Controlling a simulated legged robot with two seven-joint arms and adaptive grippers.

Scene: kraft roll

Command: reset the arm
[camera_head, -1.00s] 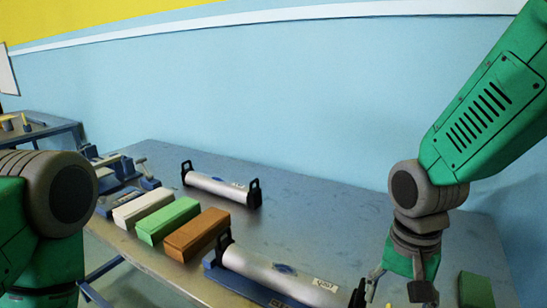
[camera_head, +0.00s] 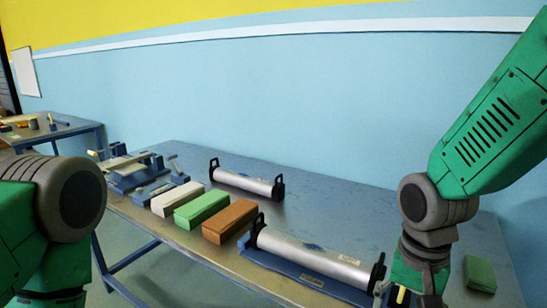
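My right arm comes in from the upper right and hangs down over the near right of the table. Its gripper (camera_head: 405,296) is at the bottom edge, beside the right end of the near roll. Its fingers stand apart, with their tips cut off by the frame. A small yellow piece shows between them; I cannot tell what it belongs to. My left arm shows only as a green and grey joint at the left edge. My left gripper is out of view.
On the blue-grey table (camera_head: 345,208) lie a far silver roll (camera_head: 243,182), a near roll on a blue base (camera_head: 310,258), white (camera_head: 177,199), green (camera_head: 201,209) and brown (camera_head: 230,221) blocks, and a vise-like tool (camera_head: 130,170). Another green block (camera_head: 480,273) lies right. The back middle is clear.

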